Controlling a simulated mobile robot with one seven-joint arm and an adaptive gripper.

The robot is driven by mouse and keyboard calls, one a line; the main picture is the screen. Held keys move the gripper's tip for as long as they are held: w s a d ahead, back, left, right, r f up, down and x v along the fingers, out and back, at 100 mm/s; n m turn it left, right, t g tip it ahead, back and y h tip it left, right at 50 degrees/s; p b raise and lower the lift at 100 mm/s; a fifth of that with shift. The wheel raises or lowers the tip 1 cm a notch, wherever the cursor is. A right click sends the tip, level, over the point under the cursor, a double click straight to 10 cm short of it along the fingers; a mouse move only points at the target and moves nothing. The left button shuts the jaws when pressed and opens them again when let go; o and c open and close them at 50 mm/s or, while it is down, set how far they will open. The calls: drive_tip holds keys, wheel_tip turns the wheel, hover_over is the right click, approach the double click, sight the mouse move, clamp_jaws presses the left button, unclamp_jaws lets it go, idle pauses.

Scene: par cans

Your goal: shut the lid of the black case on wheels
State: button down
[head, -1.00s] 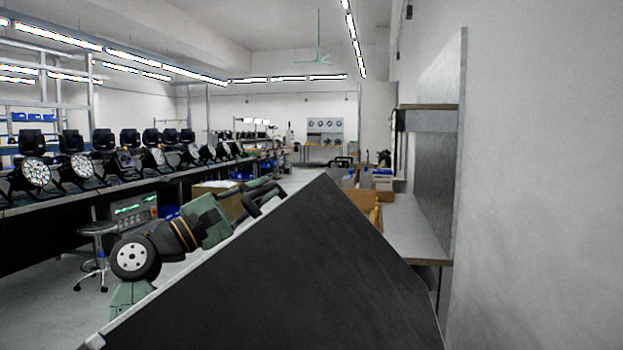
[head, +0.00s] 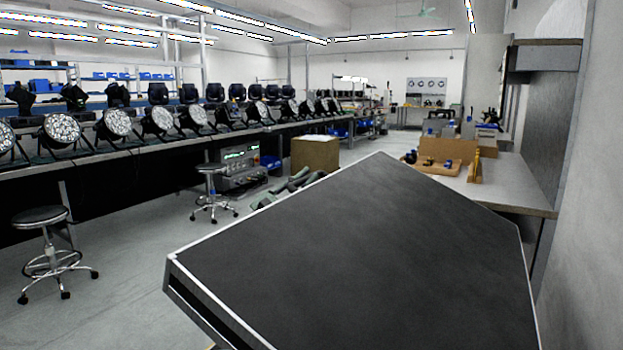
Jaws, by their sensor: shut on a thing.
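The lid (head: 370,250) of the black case fills the lower middle of the head view. It is a broad black panel with pale metal edging, and it slopes. The case body and its wheels are hidden or out of frame. My gripper (head: 307,179) shows only in part at the lid's far left edge, with green-grey arm parts beside it. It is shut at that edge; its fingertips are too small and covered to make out.
A stool (head: 40,215) and another stool (head: 210,185) stand on open floor to the left. A long bench (head: 150,150) carries several stage lights. A cardboard box (head: 315,153) stands beyond the lid. A workbench (head: 520,183) and a wall are close on the right.

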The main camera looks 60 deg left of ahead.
drive_tip(key=shift+s+a+f, duration=0.15)
drive_tip(key=shift+a+f, duration=0.05)
drive_tip(key=shift+f, duration=0.15)
drive_tip(key=c, duration=1.6)
unclamp_jaws()
drive_tip(key=shift+o, duration=0.2)
